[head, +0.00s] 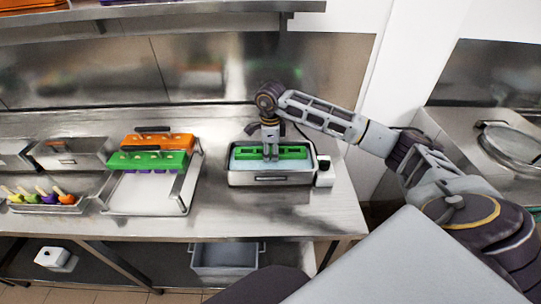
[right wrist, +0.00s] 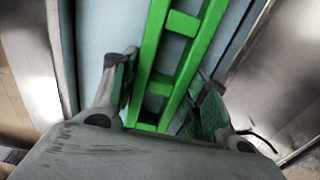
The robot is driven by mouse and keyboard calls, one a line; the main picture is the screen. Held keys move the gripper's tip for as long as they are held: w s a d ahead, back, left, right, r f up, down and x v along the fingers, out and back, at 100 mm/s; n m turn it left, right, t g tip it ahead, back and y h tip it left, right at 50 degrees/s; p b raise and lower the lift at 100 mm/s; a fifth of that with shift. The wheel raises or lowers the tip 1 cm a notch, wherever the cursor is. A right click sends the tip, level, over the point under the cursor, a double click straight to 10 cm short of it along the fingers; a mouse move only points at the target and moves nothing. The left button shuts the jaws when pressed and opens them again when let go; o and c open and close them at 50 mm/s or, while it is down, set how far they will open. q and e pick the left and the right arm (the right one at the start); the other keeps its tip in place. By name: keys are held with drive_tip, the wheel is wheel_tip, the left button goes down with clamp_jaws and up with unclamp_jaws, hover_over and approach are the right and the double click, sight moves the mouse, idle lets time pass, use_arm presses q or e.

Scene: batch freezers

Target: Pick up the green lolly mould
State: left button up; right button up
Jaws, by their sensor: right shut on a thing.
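A green lolly mould (head: 292,152), long and slotted, sits in the metal bath (head: 270,180) with pale blue liquid at the centre right of the steel counter. In the right wrist view the mould (right wrist: 181,22) runs like a ladder between my fingers. My right gripper (head: 270,155) points down over its middle and is shut on it; the fingers (right wrist: 163,95) stand on either side. The lower part of the mould is hidden in the bath. My left gripper is not in view.
A tray of coloured lollies (head: 45,208) lies farther left. A small white box (head: 324,178) stands right of the bath.

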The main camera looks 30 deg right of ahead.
drive_tip(key=shift+r+b, duration=0.75)
drive_tip(key=shift+r, duration=4.15)
